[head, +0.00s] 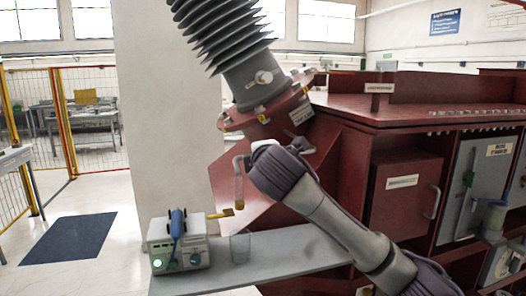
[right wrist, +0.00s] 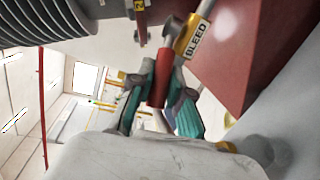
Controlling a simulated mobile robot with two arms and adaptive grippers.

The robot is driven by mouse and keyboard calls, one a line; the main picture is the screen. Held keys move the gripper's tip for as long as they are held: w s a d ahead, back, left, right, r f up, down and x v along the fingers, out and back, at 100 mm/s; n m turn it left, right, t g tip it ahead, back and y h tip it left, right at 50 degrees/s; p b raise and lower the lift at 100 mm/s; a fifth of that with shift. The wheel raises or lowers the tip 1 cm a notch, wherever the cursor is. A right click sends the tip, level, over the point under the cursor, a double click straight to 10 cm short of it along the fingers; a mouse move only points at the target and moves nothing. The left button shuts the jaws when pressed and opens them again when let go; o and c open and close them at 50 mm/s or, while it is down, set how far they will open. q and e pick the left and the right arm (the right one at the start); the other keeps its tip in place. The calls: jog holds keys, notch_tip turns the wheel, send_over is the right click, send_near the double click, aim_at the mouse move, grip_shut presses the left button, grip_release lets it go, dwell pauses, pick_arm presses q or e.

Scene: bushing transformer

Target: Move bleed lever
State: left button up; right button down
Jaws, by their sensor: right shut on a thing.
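In the right wrist view, the bleed lever (right wrist: 159,88) has a red grip, and a yellow BLEED tag (right wrist: 197,38) is beside its upper end. My right gripper (right wrist: 161,76) has its teal fingers on both sides of the red grip and is shut on it. In the head view, my right arm reaches up from the lower right to just below the red flange (head: 268,117) of the tilted bushing (head: 222,35). The lever and my fingertips cannot be made out there, behind my wrist. My left gripper is not in view.
A bent spout (head: 239,182) hangs left of my wrist. Below it, a clear beaker (head: 240,248) and a small instrument box (head: 178,247) stand on a grey shelf (head: 285,262). The red transformer tank (head: 400,150) fills the right. Open floor lies at left.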

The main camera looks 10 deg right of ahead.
dwell(0.4)
jog(key=c, duration=1.1)
grip_release()
jog(key=shift+w, duration=0.1)
jog(key=s+a+r, duration=0.1)
jog(key=s, duration=1)
jog(key=shift+s+a+r, duration=0.15)
jog(key=shift+s+r, duration=0.1)
jog(key=shift+s, duration=0.15)
